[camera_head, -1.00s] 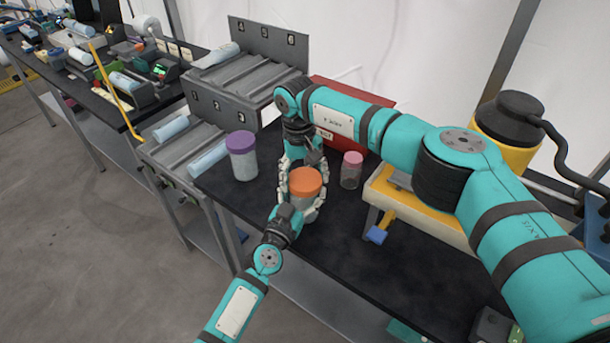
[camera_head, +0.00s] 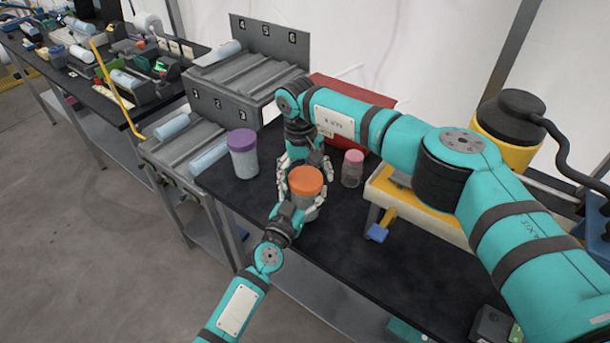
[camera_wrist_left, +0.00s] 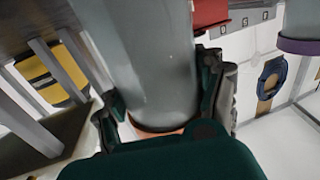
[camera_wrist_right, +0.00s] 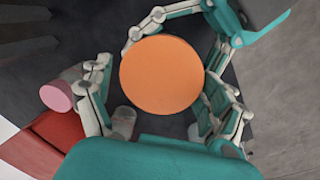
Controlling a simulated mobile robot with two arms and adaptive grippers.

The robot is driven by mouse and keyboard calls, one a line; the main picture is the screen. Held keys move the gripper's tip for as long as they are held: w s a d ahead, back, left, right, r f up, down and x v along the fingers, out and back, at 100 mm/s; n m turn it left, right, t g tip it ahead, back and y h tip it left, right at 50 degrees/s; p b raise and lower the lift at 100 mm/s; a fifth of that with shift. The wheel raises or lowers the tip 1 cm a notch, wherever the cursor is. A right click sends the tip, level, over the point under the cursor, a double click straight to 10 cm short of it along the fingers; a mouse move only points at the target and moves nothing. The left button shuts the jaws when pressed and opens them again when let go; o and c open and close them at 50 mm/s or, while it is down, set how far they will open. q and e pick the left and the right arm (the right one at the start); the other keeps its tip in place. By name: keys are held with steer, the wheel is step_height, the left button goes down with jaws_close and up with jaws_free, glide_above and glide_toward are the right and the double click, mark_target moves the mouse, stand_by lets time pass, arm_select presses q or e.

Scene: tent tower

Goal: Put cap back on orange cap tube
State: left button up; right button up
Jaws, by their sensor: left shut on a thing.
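The grey tube (camera_head: 308,206) stands upright on the dark table in the head view with the orange cap (camera_head: 306,180) on its top. My left gripper (camera_wrist_left: 160,95) is shut on the tube from the near side. The left wrist view shows the tube (camera_wrist_left: 150,60) between its fingers and an orange strip of the cap (camera_wrist_left: 155,131) at the tube's end. My right gripper (camera_wrist_right: 160,95) reaches in from the far side. In the right wrist view its fingers are spread around the cap (camera_wrist_right: 162,76), with a visible gap on the left side. How tightly the cap is seated cannot be told.
A purple-capped tube (camera_head: 242,155) stands to the left and a pink-capped jar (camera_head: 352,168) to the right. A red box (camera_head: 350,125) is behind. A numbered grey rack (camera_head: 255,60) stands at the back left.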

arm_select(q)
steer(key=shift+r, duration=0.15)
stand_by(0.3)
steer(key=shift+w, duration=0.1)
arm_select(e)
step_height(320, 180, up, 4)
steer(key=shift+w+a+f, duration=0.1)
steer(key=shift+a+f, duration=0.05)
steer(key=shift+r, duration=0.25)
steer(key=c, duration=1.5)
steer(key=shift+o, duration=0.2)
steer(key=shift+f, duration=0.25)
steer(key=shift+f, duration=0.7)
